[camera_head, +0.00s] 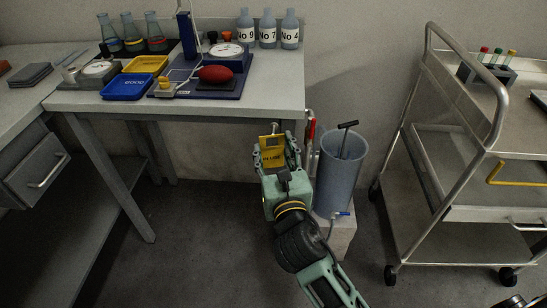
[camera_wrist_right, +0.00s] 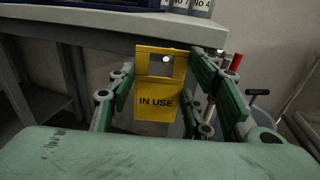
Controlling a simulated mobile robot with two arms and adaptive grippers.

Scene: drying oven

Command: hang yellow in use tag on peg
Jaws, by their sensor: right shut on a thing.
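The yellow tag (camera_head: 271,160) reads "IN USE" and is held upright in my right gripper (camera_head: 276,148), by the front edge of the table. In the right wrist view the tag (camera_wrist_right: 160,103) sits between the two green fingers of the right gripper (camera_wrist_right: 163,78). It has a rectangular opening near its top. A small bright round spot (camera_wrist_right: 166,59) shows in that opening; I cannot tell whether it is the peg's end. My left gripper is not in view.
The table (camera_head: 215,113) overhangs just beyond the gripper and bears flasks, trays and bottles. A grey-blue bucket (camera_head: 340,175) with a black-handled tool stands close on the right, by a red-handled item (camera_head: 310,130). A metal cart (camera_head: 440,190) stands farther right.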

